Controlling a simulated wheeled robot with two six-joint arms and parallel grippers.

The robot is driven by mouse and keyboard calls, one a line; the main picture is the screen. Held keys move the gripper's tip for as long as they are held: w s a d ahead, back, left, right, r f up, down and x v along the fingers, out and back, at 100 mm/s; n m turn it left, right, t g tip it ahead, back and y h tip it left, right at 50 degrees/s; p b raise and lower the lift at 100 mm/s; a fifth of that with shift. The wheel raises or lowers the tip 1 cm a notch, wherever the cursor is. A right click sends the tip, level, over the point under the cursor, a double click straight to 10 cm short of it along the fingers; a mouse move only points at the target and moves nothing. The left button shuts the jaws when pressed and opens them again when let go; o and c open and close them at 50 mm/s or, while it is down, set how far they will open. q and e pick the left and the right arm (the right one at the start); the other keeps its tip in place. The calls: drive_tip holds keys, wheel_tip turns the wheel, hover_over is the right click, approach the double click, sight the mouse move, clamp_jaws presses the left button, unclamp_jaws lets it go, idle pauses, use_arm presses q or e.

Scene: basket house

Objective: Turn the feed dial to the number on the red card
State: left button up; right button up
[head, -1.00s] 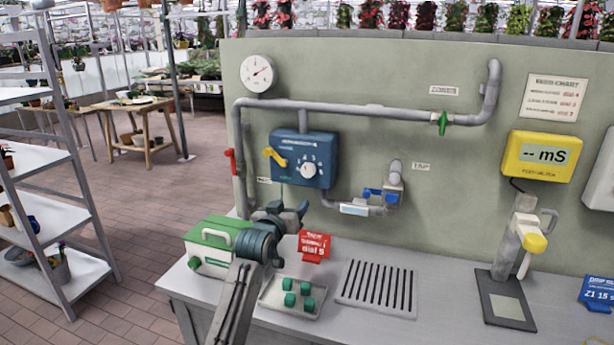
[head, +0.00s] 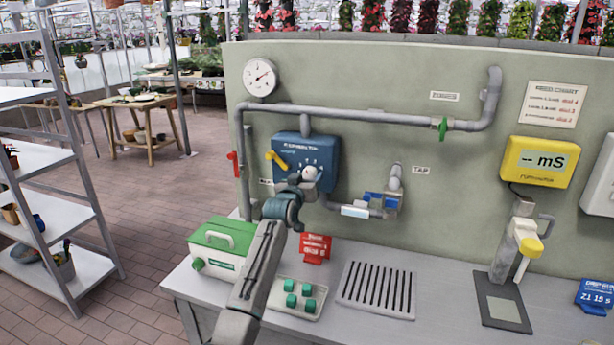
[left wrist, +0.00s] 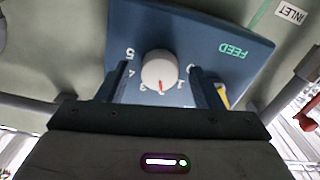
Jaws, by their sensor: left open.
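The blue feed box (head: 290,150) hangs on the green wall panel, its white dial (head: 310,173) at the lower right. My left gripper (head: 303,180) is at the dial and hides part of it. In the left wrist view the dial (left wrist: 159,70) sits between my open fingers, with a gap visible on each side. My right gripper is out of view.
A yellow lever (head: 277,159) is on the box's left side and a red valve handle (head: 234,163) is left of it. A green-white case (head: 216,242), a tray of green pieces (head: 312,306) and a drain grate (head: 377,290) are on the bench below.

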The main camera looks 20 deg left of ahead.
use_arm(q)
drive_tip(key=shift+w, duration=0.3)
drive_tip(key=shift+c, duration=0.2)
drive_tip(key=c, duration=0.9)
